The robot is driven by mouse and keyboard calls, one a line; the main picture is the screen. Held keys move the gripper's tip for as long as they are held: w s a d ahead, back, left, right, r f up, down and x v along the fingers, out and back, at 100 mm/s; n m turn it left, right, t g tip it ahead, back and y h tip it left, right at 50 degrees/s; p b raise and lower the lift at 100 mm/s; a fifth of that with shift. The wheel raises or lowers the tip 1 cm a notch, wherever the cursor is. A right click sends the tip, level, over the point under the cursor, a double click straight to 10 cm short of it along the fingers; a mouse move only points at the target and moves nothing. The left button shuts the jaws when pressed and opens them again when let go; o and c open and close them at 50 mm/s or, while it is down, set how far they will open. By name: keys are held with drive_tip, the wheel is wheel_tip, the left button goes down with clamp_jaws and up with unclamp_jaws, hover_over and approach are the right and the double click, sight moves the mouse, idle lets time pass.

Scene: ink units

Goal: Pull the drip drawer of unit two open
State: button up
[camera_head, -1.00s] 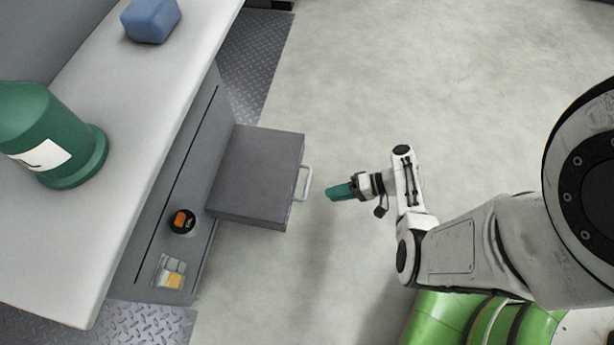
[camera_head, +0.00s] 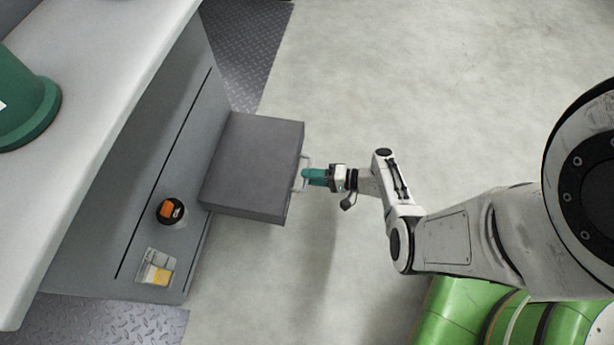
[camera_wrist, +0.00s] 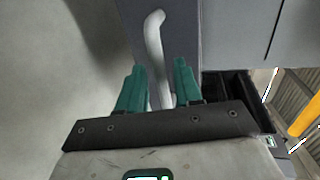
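The drip drawer (camera_head: 250,165) is a grey box that stands out from the front of the grey unit (camera_head: 150,190). Its top face looks solid, and I cannot see inside it. A pale bar handle (camera_head: 304,163) is on its right face; it also shows in the wrist view (camera_wrist: 154,45). My gripper (camera_head: 304,177) is at the handle. In the wrist view its two teal fingers (camera_wrist: 160,75) are apart, one on each side of the bar, with narrow gaps visible. No unit number is readable.
The unit's front has an orange and black knob (camera_head: 171,211) and a small panel with a yellow part (camera_head: 156,272). A pale worktop (camera_head: 90,120) with a green container (camera_head: 25,105) is above. Open floor (camera_head: 400,80) lies to the right of the drawer.

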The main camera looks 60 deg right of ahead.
drive_tip(key=shift+x, duration=0.8)
drive_tip(key=shift+c, duration=0.2)
clamp_jaws()
